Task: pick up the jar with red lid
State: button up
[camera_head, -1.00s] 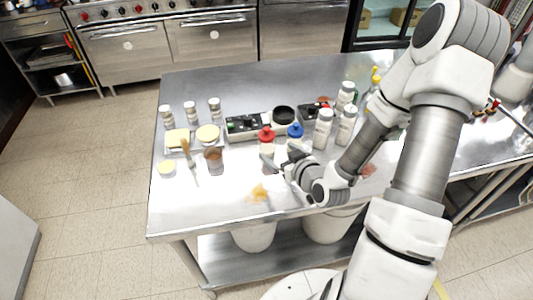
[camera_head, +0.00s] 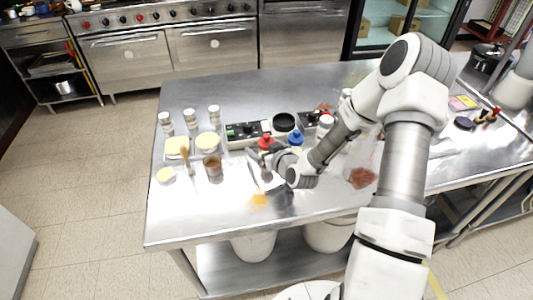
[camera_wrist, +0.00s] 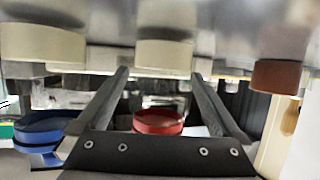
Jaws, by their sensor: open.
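The red-lidded jar (camera_head: 265,144) stands among the items on the steel table in the head view; its lower body is largely hidden by my gripper. In the wrist view a round red lid (camera_wrist: 158,122) shows between the two spread fingers, and my gripper (camera_wrist: 160,74) is open and holds nothing. Contact between fingers and jar cannot be told. A blue-lidded container (camera_head: 295,139) stands close on the right; its blue lid (camera_wrist: 40,128) is at left in the wrist view.
A brown jar (camera_head: 212,166), a brush (camera_head: 186,156) and cream-topped containers stand to the left. A dark-topped box (camera_head: 246,131) and black bowl (camera_head: 283,122) sit behind. A reddish patch (camera_head: 362,178) lies at right. The table's front left is mostly clear.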

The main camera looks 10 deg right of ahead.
jog(key=shift+w, duration=0.2)
grip_shut()
dwell(0.4)
